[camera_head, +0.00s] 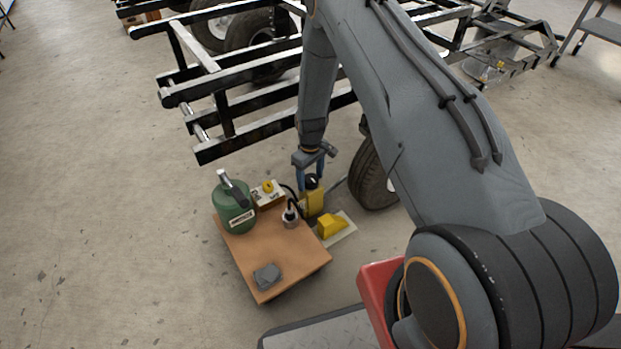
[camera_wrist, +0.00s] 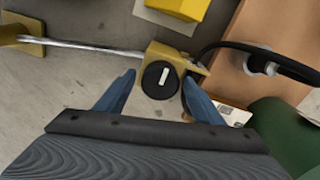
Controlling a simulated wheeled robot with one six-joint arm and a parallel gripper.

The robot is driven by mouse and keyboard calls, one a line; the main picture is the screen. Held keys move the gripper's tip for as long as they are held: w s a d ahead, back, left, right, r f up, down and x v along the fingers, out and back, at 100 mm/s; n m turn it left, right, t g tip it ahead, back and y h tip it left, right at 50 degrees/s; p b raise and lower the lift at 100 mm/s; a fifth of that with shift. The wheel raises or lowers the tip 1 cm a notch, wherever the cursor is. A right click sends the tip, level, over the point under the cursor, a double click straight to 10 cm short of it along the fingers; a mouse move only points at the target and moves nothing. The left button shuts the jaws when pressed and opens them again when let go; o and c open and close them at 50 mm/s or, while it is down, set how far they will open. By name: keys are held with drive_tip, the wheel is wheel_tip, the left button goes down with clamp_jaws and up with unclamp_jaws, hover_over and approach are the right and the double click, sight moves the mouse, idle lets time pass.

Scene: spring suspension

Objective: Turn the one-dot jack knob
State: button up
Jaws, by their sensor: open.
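My gripper (camera_head: 313,178) reaches down at a yellow jack (camera_head: 316,203) beside the wooden board. In the wrist view, the jack's round black knob (camera_wrist: 155,90) has a white bar on its top and sits on the yellow body (camera_wrist: 191,67). My gripper's blue fingers (camera_wrist: 159,78) are open, one on each side of the knob, with gaps showing. I cannot tell the height of the fingertips against the knob. No dot mark can be made out on the jack or knob. A metal rod (camera_wrist: 85,46) runs left from the jack.
The wooden board (camera_head: 275,250) holds a green canister (camera_head: 236,217), a pale box with a yellow button (camera_head: 268,186), a metal cylinder (camera_head: 291,219) and a grey block (camera_head: 267,276). A yellow wedge (camera_head: 331,226) sits right. A tire (camera_head: 374,178) and black frame (camera_head: 255,127) stand close behind.

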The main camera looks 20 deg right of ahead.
drive_tip(key=c, duration=1)
drive_tip(key=shift+c, duration=0.2)
drive_tip(key=shift+m, duration=0.3)
